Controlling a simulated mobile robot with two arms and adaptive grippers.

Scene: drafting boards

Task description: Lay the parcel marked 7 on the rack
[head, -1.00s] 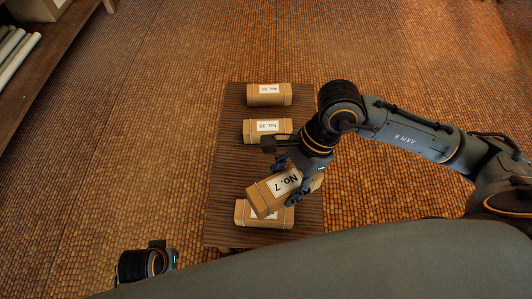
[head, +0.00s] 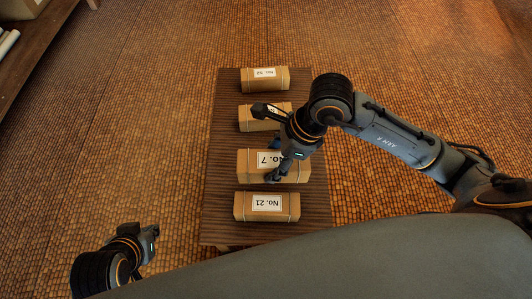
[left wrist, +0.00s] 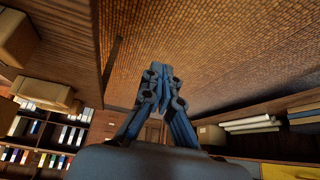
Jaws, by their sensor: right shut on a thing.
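The parcel marked No. 7 (head: 250,172) is a brown box with a white label and string. It lies level in line with the other parcels over the dark brown slatted rack (head: 225,90), between the second parcel and the No. 21 parcel. I cannot tell whether its underside touches the slats. My right gripper (head: 275,174) is shut on it from above and hides part of its top. My left gripper (head: 153,238) is away at the lower left, clear of the rack. In the left wrist view its fingers (left wrist: 164,72) are together with nothing between them.
The No. 21 parcel (head: 267,215) lies nearest me on the rack. A partly hidden parcel (head: 252,124) and another at the far end (head: 264,86) lie beyond No. 7. A shelf with white rolls (left wrist: 250,123) shows in the left wrist view. The floor around is clear.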

